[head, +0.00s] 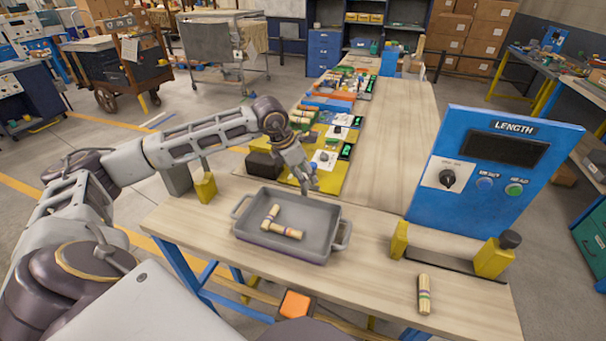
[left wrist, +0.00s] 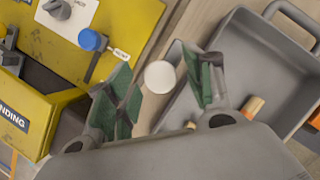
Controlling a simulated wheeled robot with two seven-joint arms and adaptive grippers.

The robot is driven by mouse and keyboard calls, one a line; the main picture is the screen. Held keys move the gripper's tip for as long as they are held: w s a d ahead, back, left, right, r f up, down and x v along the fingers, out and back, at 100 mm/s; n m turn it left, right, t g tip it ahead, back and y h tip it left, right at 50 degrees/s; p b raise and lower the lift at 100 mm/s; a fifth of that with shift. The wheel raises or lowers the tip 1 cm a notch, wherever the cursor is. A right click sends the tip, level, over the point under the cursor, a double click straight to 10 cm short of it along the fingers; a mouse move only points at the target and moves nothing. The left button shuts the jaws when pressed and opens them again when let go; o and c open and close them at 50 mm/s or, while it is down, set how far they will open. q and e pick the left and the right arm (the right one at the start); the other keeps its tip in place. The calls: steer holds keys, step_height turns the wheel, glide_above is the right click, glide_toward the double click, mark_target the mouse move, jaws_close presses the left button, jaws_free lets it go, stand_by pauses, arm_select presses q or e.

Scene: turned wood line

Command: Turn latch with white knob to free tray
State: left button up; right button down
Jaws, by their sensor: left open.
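The round white knob (left wrist: 160,77) shows in the left wrist view, beside the tray's wall. My left gripper (left wrist: 156,84) is open, with one green-padded finger on each side of the knob. I cannot tell whether either finger touches it. In the head view my left gripper (head: 308,184) points down at the tray's far edge, and I cannot make out the white knob there. The grey tray (head: 337,212) lies on the wooden bench with two banded wooden pieces (head: 282,230) in it. The latch's own arm is not clear. My right gripper is not in view.
A yellow panel (left wrist: 128,22) with a blue knob (left wrist: 92,40) lies close beside the left gripper. A blue LENGTH box (head: 473,205) stands at the right. Yellow posts (head: 399,240) and a loose banded piece (head: 424,294) are near the front right.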

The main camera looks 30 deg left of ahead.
arm_select(q)
steer(key=v, duration=1.2)
steer(key=shift+a, duration=0.1)
stand_by(0.6)
